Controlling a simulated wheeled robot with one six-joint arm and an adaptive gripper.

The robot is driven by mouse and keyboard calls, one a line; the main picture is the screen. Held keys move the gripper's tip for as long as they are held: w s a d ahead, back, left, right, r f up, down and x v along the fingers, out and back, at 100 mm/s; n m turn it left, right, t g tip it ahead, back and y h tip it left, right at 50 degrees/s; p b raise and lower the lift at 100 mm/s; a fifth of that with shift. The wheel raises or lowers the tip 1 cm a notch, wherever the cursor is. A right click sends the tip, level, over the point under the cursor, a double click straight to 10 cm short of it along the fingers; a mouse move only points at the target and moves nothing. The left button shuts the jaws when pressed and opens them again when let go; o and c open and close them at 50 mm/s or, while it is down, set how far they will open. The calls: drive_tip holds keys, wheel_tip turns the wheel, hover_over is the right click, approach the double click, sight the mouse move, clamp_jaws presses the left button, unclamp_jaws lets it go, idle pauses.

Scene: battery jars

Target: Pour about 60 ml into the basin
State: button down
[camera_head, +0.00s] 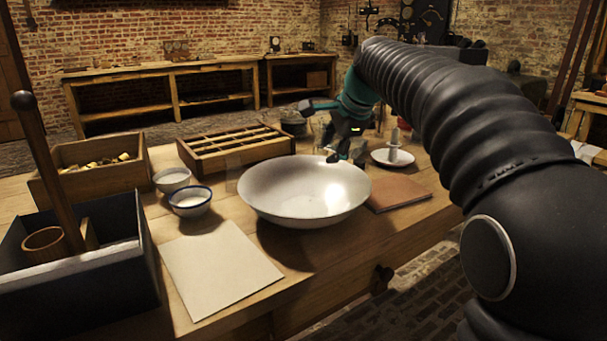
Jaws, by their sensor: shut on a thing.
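A wide, shallow white basin (285,192) stands on the wooden workbench, in the middle of the view. Its inside looks pale and bare, with a bright shine on the right; I cannot tell whether it holds liquid. My gripper (335,148), dark with teal parts, is just behind the basin's far rim. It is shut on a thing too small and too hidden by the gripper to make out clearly. I cannot tell whether that thing is tilted or whether anything flows from it.
Two small bowls (190,203) stand left of the basin, before a divided wooden tray (235,158). A pale sheet (218,272) lies in front. A brown board (398,193) and a white saucer (379,157) are right of the basin. A dark box (85,278) and a wooden crate (100,180) fill the left.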

drive_tip(key=shift+f, duration=0.1)
drive_tip(key=shift+s+f+m+g+y, duration=0.1)
drive_tip(key=shift+f+m+g+y, duration=0.1)
drive_tip(key=shift+m+g+y, duration=0.3)
drive_tip(key=shift+a+r+g+y, duration=0.2)
drive_tip(key=shift+r+g+y, duration=0.1)
drive_tip(key=shift+y, duration=0.4)
drive_tip(key=shift+s+f+g+y, duration=0.15)
drive_tip(key=shift+g+y, duration=0.15)
drive_tip(key=shift+y, duration=0.3)
drive_tip(key=shift+d+m+y, duration=0.1)
drive_tip(key=shift+m+y, duration=0.2)
drive_tip(key=shift+w+d+r+m+g+y, duration=0.2)
drive_tip(key=shift+r+g+y, duration=0.1)
drive_tip(key=shift+r, duration=0.15)
drive_tip(key=shift+w+d+r+m+g+y, duration=0.1)
drive_tip(key=shift+w+d+r+g+y, duration=0.15)
drive_tip(key=shift+r, duration=0.2)
drive_tip(key=y, duration=0.1)
drive_tip(key=d+m+g+y, duration=0.1)
drive_tip(key=y, duration=0.1)
drive_tip(key=shift+w, duration=0.35)
drive_tip(key=shift+w+d+m+g+y, duration=0.2)
drive_tip(key=shift+d+m+g+y, duration=0.2)
drive_tip(key=shift+y, duration=0.35)
